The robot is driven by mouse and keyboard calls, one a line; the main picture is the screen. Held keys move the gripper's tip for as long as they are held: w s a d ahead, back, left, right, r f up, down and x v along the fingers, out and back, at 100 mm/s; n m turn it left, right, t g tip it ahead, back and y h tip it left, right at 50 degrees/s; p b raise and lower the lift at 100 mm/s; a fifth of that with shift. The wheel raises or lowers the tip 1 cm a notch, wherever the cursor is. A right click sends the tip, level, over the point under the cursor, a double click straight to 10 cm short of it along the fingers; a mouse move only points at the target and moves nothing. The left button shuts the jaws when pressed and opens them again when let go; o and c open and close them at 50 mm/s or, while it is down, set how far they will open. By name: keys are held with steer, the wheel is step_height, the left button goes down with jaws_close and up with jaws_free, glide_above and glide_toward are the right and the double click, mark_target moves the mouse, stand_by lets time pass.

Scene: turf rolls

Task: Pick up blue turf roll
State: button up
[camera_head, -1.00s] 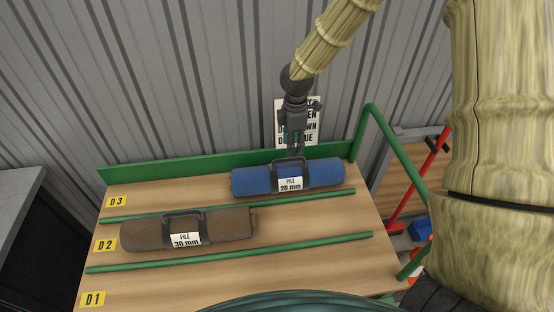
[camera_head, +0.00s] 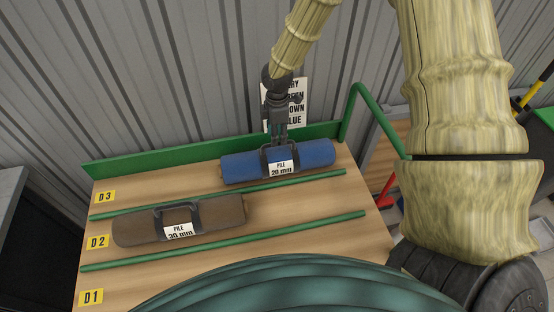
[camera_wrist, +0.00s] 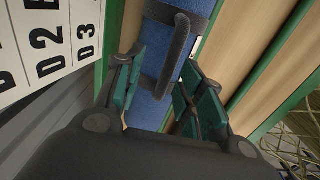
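The blue turf roll (camera_head: 315,154) lies in the back row of the sloped wooden rack, by the D3 label. It has a dark carry handle and a white "PILE 20 mm" tag. My gripper (camera_head: 278,143) is over the roll's middle, at the handle. In the wrist view the blue roll (camera_wrist: 150,108) runs between the green finger pads of my gripper (camera_wrist: 162,88). The pads are apart, one on each side of the dark handle (camera_wrist: 177,50). No grip on the handle shows. The roll still rests on the rack.
A brown turf roll (camera_head: 218,212) tagged "PILE 30 mm" lies in the D2 row; the D1 row is empty. Green rails (camera_head: 225,241) divide the rows. A green back board (camera_head: 150,163) and corrugated wall stand behind; a green tube frame (camera_head: 381,120) rises at right.

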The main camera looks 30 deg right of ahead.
mark_target(279, 144)
steer(key=shift+s+f+p, duration=0.35)
steer(key=shift+s+p, duration=0.05)
steer(key=shift+s, duration=0.35)
steer(key=f, duration=0.3)
steer(key=shift+w+p, duration=0.3)
steer(key=shift+w, duration=0.05)
steer(key=shift+f, duration=0.2)
steer(key=shift+s, duration=0.25)
steer(key=c, duration=0.4)
jaws_close()
